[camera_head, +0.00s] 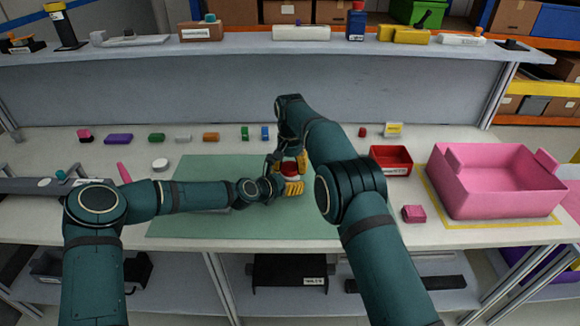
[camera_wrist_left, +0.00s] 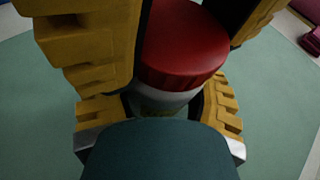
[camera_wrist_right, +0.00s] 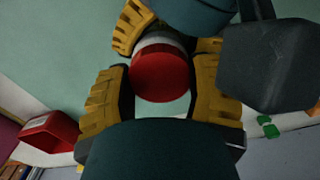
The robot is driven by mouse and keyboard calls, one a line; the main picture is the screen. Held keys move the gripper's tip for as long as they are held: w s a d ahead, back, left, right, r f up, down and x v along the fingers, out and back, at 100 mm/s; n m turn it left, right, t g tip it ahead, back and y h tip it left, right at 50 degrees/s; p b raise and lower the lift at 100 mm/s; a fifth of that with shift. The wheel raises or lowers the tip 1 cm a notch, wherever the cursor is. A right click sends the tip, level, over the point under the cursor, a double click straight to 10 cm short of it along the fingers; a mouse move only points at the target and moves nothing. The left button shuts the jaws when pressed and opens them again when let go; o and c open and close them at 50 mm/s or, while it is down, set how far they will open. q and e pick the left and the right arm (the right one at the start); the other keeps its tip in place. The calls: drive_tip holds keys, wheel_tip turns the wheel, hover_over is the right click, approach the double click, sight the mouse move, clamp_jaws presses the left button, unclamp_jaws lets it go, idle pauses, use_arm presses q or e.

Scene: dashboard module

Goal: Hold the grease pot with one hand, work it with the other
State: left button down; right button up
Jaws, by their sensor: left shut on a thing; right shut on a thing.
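The grease pot (camera_head: 290,167) has a red lid (camera_wrist_left: 182,45) and a pale grey-white body (camera_wrist_left: 160,100). It is over the green mat (camera_head: 190,222), near the mat's middle. My left gripper (camera_wrist_left: 163,108) is shut on the body, one yellow-padded finger on each side. My right gripper (camera_wrist_right: 160,88) is shut around the red lid (camera_wrist_right: 160,75). In the head view the right arm hides part of the right gripper, and the two grippers nearly touch. I cannot tell whether the pot's base touches the mat.
A large pink bin (camera_head: 495,195) stands on the right, beside a red tray (camera_head: 391,171) and a small pink block (camera_head: 414,214). Several small coloured parts line the back of the table. A white round piece (camera_head: 160,165) lies left of the mat. The mat's front is clear.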

sight(290, 166)
drive_tip(key=shift+r, duration=0.2)
idle(0.4)
drive_tip(key=shift+r, duration=0.85)
drive_tip(key=shift+r, duration=0.1)
drive_tip(key=shift+r, duration=1.95)
use_arm(q)
drive_tip(key=shift+c, duration=0.2)
unclamp_jaws()
